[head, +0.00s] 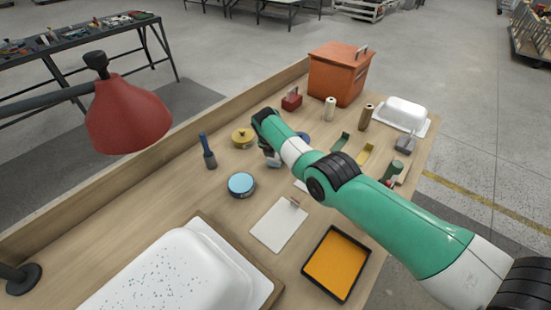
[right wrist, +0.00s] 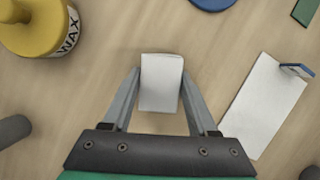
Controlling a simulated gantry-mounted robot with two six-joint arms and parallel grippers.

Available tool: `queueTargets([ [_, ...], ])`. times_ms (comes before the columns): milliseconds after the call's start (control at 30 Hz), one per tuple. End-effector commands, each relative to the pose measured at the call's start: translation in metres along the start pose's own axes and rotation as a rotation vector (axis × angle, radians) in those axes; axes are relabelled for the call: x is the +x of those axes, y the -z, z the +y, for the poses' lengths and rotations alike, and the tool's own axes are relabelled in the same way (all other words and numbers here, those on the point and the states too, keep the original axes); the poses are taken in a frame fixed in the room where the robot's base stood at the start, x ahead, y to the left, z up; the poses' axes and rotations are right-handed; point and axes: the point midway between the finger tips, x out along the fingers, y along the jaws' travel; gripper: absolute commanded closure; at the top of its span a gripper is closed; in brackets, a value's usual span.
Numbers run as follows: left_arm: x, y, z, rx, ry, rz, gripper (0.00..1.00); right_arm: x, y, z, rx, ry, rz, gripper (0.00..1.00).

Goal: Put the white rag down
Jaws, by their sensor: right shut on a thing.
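The white rag (right wrist: 161,82) is a small pale folded block between the two fingers of my right gripper (right wrist: 160,98) in the right wrist view. The fingers touch its sides. In the head view my right gripper (head: 272,160) reaches over the middle of the wooden bench, and the arm hides most of the rag. I cannot tell whether the rag touches the bench top. My left gripper is not in view.
A yellow wax tin (head: 243,137), a blue-handled tool (head: 207,152) and a blue tin (head: 241,184) stand left of the gripper. A white sheet (head: 279,226), an orange-filled tray (head: 337,264) and a white tub shell (head: 170,275) lie nearer. Bare wood shows between them.

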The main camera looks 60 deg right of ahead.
Motion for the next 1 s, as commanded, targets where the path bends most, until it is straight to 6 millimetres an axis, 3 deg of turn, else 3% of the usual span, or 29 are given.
queueTargets([
  [333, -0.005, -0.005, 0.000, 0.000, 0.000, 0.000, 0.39, 0.009, 0.004, 0.000, -0.001, 0.001, 0.001, 1.00],
  [367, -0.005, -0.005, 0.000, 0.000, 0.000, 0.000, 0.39, 0.009, 0.004, -0.001, -0.001, 0.001, 0.002, 0.39],
  [533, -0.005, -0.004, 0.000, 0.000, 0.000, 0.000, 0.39, 0.011, 0.005, -0.002, -0.002, 0.004, 0.005, 0.11],
  [1000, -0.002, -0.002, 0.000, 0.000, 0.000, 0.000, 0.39, 0.008, 0.004, -0.004, 0.000, 0.011, 0.007, 0.11],
])
